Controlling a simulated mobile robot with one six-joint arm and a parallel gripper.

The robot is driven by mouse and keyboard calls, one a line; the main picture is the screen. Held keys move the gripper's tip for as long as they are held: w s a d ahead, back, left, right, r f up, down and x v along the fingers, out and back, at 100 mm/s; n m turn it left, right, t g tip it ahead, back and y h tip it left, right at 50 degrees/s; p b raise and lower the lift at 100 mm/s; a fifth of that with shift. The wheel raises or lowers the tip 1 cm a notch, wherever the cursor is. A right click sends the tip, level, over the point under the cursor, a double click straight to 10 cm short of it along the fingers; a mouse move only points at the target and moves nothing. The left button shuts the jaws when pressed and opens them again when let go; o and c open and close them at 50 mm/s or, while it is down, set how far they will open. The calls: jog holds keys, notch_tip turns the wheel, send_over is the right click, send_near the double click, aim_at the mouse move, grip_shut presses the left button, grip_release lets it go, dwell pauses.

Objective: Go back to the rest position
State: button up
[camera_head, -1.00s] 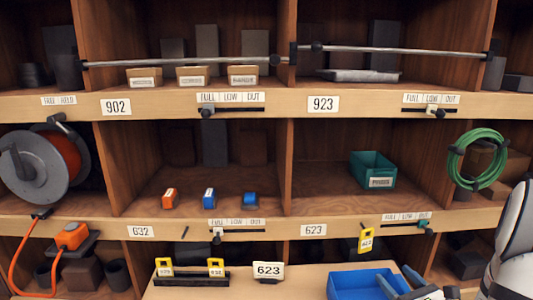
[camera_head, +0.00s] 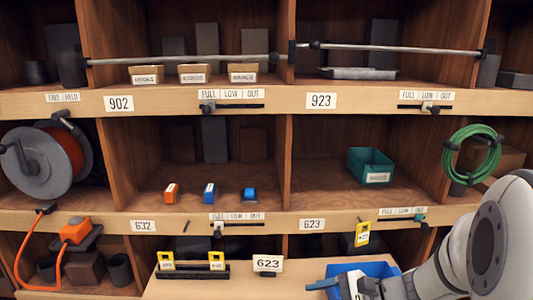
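My arm comes in at the lower right, in front of the shelf. My gripper (camera_head: 338,285), with blue fingers, is at the bottom of the view, over the front part of the blue bin (camera_head: 372,268). Its fingers look apart, and I see nothing held between them. The bin stands on the light-coloured ledge (camera_head: 240,287); my gripper and wrist hide part of it.
The wooden shelf has a green bin (camera_head: 371,167), small orange and blue boxes, a cable reel (camera_head: 40,160) and a green hose coil (camera_head: 474,155). A yellow tag (camera_head: 363,234) hangs above the bin.

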jog(key=s+n+g+h, duration=0.3)
jog(key=s+n+h, duration=0.3)
jog(key=s+n, duration=0.15)
jog(key=d+r+n+h, duration=0.1)
jog(key=n, duration=0.1)
jog(key=d+r+n+t+h, duration=0.1)
jog(key=n+h, duration=0.1)
jog(key=n, duration=0.1)
jog(key=s+d+r+n+t+h, duration=0.1)
jog(key=d+n+h, duration=0.1)
jog(key=shift+r+n, duration=0.25)
dwell(2.1)
